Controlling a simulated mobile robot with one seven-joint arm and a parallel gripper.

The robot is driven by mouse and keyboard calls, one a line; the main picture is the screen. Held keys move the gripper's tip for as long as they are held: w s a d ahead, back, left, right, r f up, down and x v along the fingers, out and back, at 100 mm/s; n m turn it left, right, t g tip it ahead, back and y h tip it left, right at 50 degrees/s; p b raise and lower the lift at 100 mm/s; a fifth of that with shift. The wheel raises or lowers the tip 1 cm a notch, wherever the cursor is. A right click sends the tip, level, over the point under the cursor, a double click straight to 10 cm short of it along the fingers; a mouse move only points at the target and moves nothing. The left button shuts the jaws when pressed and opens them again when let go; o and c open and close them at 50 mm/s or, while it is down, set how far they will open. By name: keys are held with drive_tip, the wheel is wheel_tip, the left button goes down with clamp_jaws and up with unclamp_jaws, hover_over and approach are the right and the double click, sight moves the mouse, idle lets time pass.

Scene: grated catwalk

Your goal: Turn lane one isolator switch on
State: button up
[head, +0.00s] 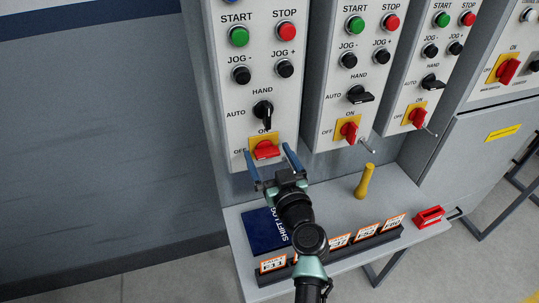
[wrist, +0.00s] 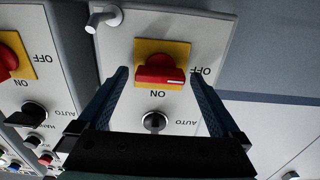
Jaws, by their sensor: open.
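The isolator switch on the leftmost panel is a red rotary handle (head: 265,149) on a yellow plate, with ON above and OFF at its left. It also shows in the wrist view (wrist: 160,76), upside down; the handle lies level there, its white mark at the OFF side. I take this leftmost panel (head: 260,70) as lane one; no lane label is readable. My gripper (head: 271,160) is open and empty, its blue fingers just in front of the switch. In the wrist view the fingers (wrist: 160,75) stand either side of the handle, with no contact visible.
Similar panels carry a second red switch (head: 348,130) and a third (head: 418,116), with metal pins beside them. A black selector (head: 263,111) sits above the first switch. The shelf below holds a blue shift log (head: 262,230), a row of tags (head: 338,242), a yellow-handled object (head: 365,181) and a red item (head: 429,215).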

drive_tip(key=c, duration=1.3)
drive_tip(key=shift+m, duration=0.3)
drive_tip(key=m+b, duration=0.2)
drive_tip(key=m, duration=0.1)
drive_tip(key=shift+d+f+m, duration=0.1)
drive_tip(key=shift+f+m, duration=0.05)
drive_tip(key=shift+m, duration=0.15)
drive_tip(key=m+b, duration=0.1)
drive_tip(key=m, duration=0.3)
drive_tip(key=shift+m, duration=0.3)
drive_tip(key=m, duration=0.4)
drive_tip(key=shift+d, duration=0.1)
drive_tip(key=m, duration=0.5)
drive_tip(key=shift+f+p, duration=0.1)
drive_tip(key=shift+p, duration=0.3)
